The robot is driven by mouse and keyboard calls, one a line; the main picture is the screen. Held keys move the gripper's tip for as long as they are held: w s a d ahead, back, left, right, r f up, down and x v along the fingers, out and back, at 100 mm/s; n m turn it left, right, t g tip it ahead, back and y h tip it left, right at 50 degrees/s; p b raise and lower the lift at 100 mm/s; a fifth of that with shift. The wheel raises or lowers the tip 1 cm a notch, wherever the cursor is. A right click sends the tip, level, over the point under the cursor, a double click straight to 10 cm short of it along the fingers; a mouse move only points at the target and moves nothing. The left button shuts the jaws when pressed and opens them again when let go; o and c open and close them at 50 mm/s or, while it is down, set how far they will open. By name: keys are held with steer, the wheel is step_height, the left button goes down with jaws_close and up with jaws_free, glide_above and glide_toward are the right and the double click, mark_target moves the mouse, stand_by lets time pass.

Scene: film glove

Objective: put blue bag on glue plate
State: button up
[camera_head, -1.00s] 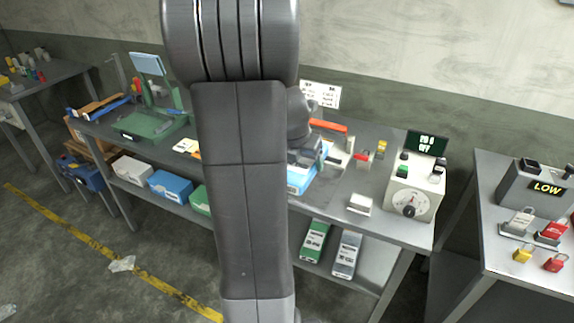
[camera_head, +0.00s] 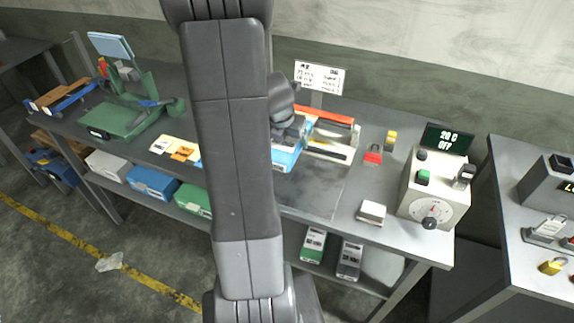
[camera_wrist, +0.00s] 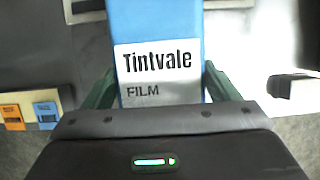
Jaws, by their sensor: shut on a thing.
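The blue bag (camera_wrist: 160,28) has a white label reading "Tintvale FILM". In the wrist view it stands between the two green fingers of my gripper (camera_wrist: 158,88), which is shut on it. In the head view the blue bag (camera_head: 285,158) shows partly beside my arm, over the bench in front of the orange-barred fixture; my arm hides the rest. I cannot tell whether it touches the bench. I cannot tell for sure which thing is the glue plate.
An orange-barred white fixture (camera_head: 330,144) stands behind the bag. A green machine (camera_head: 125,118) is at left, orange and white cards (camera_head: 176,149) nearby. The bench front between is clear.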

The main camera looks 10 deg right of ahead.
mark_target(280, 147)
step_height(280, 147, down, 8)
steer(key=b, duration=0.3)
steer(key=shift+r, duration=0.1)
steer(key=shift+f+b, duration=1.2)
steer(key=shift+f, duration=0.7)
steer(key=shift+f, duration=0.1)
steer(key=o, duration=0.9)
steer(key=shift+o, duration=0.2)
steer(key=shift+r, duration=0.45)
steer(key=p+v, duration=0.4)
steer(key=v, duration=0.7)
steer(key=shift+s+a+r, duration=0.1)
steer(key=shift+r, duration=0.1)
